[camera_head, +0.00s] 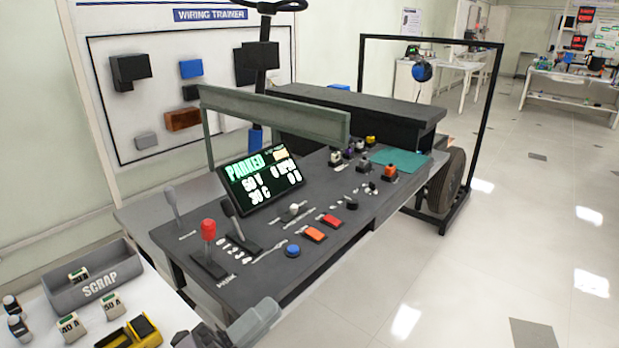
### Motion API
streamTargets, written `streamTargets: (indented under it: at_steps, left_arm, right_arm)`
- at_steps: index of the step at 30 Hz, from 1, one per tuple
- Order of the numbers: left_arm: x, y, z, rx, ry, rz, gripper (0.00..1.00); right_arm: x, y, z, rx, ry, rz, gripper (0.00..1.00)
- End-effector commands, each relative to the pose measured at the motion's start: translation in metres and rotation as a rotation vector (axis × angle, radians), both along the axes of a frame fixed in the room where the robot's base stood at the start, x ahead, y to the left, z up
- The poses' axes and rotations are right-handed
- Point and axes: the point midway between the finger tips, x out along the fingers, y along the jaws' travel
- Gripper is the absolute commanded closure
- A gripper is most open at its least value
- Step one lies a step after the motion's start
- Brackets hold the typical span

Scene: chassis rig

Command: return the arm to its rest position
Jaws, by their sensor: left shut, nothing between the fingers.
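My left gripper (192,337) shows only in part at the bottom edge of the head view, with a light grey part of my arm beside it. It is shut and empty, low in front of the console and just right of the yellow and black item on the white table. Most of my left arm is cut off by the frame's lower edge. My right gripper is not in view.
The dark console (340,235) has a red-knobbed lever (208,231), a blue button (292,250) and a lit screen reading PARKED (262,178). A grey SCRAP bin (95,283) and several small items stand at lower left. The floor at right is clear.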

Motion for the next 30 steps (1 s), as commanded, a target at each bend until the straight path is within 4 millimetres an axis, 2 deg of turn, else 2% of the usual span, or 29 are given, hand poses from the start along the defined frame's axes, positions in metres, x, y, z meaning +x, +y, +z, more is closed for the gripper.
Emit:
streamTargets:
  at_steps: [1, 5, 6, 8, 9, 12, 15, 18, 20, 30]
  left_arm:
    - [0.004, 0.016, -0.023, -0.091, 0.171, 0.066, 1.0]
    - [0.005, 0.06, -0.091, -0.322, 0.592, 0.238, 1.0]
    - [-0.001, 0.072, -0.115, -0.394, 0.721, 0.292, 1.0]
    - [-0.016, 0.09, -0.152, -0.499, 0.906, 0.374, 1.0]
    - [-0.028, 0.101, -0.175, -0.565, 1.02, 0.427, 1.0]
    - [-0.062, 0.12, -0.222, -0.705, 1.254, 0.542, 1.0]
    - [-0.091, 0.13, -0.252, -0.801, 1.41, 0.624, 1.0]
    - [-0.11, 0.135, -0.268, -0.859, 1.499, 0.671, 1.0]
    - [-0.115, 0.136, -0.273, -0.875, 1.524, 0.687, 1.0]
    - [-0.116, 0.136, -0.274, -0.878, 1.529, 0.689, 1.0]
  right_arm:
    - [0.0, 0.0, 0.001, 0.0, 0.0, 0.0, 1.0]
    - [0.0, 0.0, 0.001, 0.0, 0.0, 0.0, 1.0]
    - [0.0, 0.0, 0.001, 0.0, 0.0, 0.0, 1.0]
    - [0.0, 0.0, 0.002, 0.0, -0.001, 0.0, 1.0]
    - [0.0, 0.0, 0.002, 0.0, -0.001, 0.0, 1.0]
    - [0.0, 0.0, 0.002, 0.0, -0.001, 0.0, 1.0]
    - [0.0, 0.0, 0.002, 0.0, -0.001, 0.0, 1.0]
    - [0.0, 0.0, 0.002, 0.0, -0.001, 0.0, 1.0]
    - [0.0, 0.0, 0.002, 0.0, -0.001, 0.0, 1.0]
    - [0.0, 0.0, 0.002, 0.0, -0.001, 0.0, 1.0]
